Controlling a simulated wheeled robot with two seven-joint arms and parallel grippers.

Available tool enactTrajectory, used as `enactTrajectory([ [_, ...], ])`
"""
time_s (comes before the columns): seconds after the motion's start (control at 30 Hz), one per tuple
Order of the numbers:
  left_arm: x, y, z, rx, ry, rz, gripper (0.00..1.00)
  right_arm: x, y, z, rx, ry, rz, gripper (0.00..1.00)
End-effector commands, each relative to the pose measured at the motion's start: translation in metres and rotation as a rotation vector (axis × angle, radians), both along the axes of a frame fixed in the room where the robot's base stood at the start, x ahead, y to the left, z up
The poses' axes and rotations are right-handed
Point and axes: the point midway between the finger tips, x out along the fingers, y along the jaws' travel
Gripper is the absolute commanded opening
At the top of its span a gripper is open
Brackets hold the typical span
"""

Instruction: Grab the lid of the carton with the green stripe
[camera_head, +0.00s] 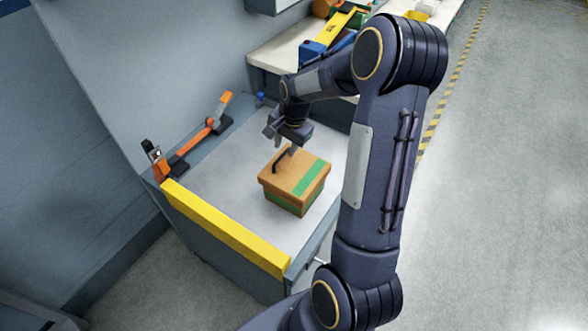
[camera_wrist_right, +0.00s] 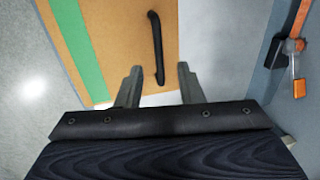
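The brown carton (camera_head: 286,200) stands on the grey worktop. Its lid (camera_head: 305,169) bears a green stripe and a black bar handle (camera_head: 279,161). My right gripper (camera_head: 285,147) is above the handle end of the lid, fingers pointing down. In the right wrist view the lid (camera_wrist_right: 123,40) and its green stripe (camera_wrist_right: 80,45) show, and the handle (camera_wrist_right: 156,45) runs away from the open fingers (camera_wrist_right: 159,70). The handle's near end lies between the fingertips in that picture; whether they reach down to its height I cannot tell. My left gripper is not in view.
The worktop (camera_head: 215,185) has a yellow front edge (camera_head: 225,230). An orange and black clamp-like tool (camera_head: 205,135) lies along its left back edge. A second bench (camera_head: 285,50) with yellow and blue items stands behind. The worktop left of the carton is clear.

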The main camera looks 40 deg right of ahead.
Motion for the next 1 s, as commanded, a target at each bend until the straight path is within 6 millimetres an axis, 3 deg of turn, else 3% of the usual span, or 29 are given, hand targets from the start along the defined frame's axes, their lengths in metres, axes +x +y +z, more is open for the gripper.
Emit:
enactTrajectory([
  [0.2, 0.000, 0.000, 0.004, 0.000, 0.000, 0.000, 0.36, 0.005, 0.001, -0.025, 0.000, 0.001, 0.001, 0.34],
  [0.47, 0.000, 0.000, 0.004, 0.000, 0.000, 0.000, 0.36, 0.005, 0.001, -0.027, 0.000, 0.000, 0.001, 0.34],
  [0.73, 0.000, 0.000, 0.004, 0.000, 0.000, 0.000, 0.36, 0.005, 0.001, -0.027, 0.000, 0.000, 0.001, 0.00],
  [1.0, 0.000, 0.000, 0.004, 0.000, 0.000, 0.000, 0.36, 0.005, 0.001, -0.027, 0.000, -0.001, 0.001, 0.00],
])
